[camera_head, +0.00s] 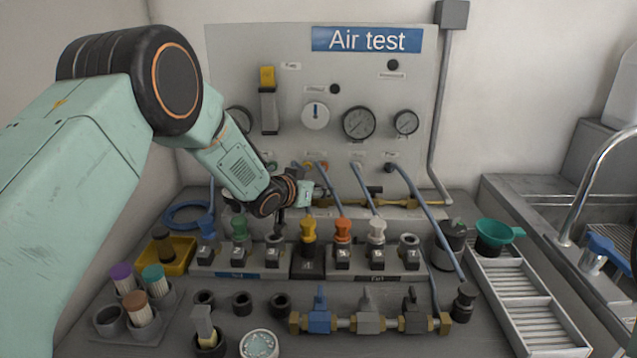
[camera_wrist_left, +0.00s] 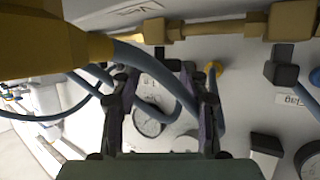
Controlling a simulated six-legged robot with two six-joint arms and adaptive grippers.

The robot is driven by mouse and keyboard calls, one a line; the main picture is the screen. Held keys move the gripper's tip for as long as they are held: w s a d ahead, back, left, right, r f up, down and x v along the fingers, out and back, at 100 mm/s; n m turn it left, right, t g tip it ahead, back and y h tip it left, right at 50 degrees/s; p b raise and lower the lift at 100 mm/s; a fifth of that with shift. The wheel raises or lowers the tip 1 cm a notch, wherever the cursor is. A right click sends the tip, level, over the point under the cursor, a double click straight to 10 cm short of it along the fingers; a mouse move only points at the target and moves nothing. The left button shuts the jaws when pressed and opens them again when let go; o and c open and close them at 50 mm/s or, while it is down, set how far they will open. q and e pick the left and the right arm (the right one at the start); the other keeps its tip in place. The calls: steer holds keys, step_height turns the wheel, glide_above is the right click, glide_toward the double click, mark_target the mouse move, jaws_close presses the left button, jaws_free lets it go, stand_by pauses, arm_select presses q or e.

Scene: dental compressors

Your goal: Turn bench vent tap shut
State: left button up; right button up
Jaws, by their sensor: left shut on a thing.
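A brass pipe (camera_head: 385,203) with dark tap handles runs low along the front of the panel. It also shows across the top of the left wrist view (camera_wrist_left: 225,27). My left gripper (camera_head: 318,191) is at the left part of this pipe, with its fingers (camera_wrist_left: 163,85) on either side of a dark tap handle (camera_wrist_left: 160,58), shut on it. The fingers hide much of the handle in the head view. Another dark handle (camera_head: 375,190) stands farther right on the pipe. The tap labels are too small to read. My right gripper is not in view.
The Air test panel (camera_head: 270,50) with gauges (camera_head: 358,122) stands behind. Blue hoses (camera_head: 335,185) hang close around the gripper. A row of coloured fittings (camera_head: 308,230) is in front. Blue, grey and black taps (camera_head: 368,315) stand nearer. A sink (camera_head: 560,235) is at the right.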

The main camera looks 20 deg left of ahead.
arm_select(q)
steer(key=shift+w+a+r+m+g+h+p, duration=0.1)
steer(key=shift+a+m+g+h+p, duration=0.15)
steer(key=shift+m+h+p, duration=0.45)
steer(key=shift+a+r+m+g+h+p, duration=0.1)
steer(key=shift+m+g+h+p, duration=0.15)
steer(key=shift+m+h+p, duration=0.4)
steer(key=shift+w+a+f+m+g+h+p, duration=0.15)
steer(key=shift+m+g+h+p, duration=0.15)
steer(key=shift+m+h+p, duration=0.25)
steer(key=shift+h, duration=0.4)
steer(key=shift+w+a+f+m+g+h+b, duration=0.1)
steer(key=shift+m+g+h+b, duration=0.1)
steer(key=shift+m+g+h, duration=0.2)
steer(key=shift+a+m+g+h+b, duration=0.1)
steer(key=shift+m+g+h+b, duration=0.15)
steer(key=shift+m, duration=0.25)
steer(key=shift+w+m+g+h+b, duration=0.15)
steer(key=shift+m+g+h+b, duration=0.65)
steer(key=shift+m+b, duration=0.25)
steer(key=o, duration=1.1)
steer(key=shift+d, duration=0.1)
steer(key=shift+o, duration=0.2)
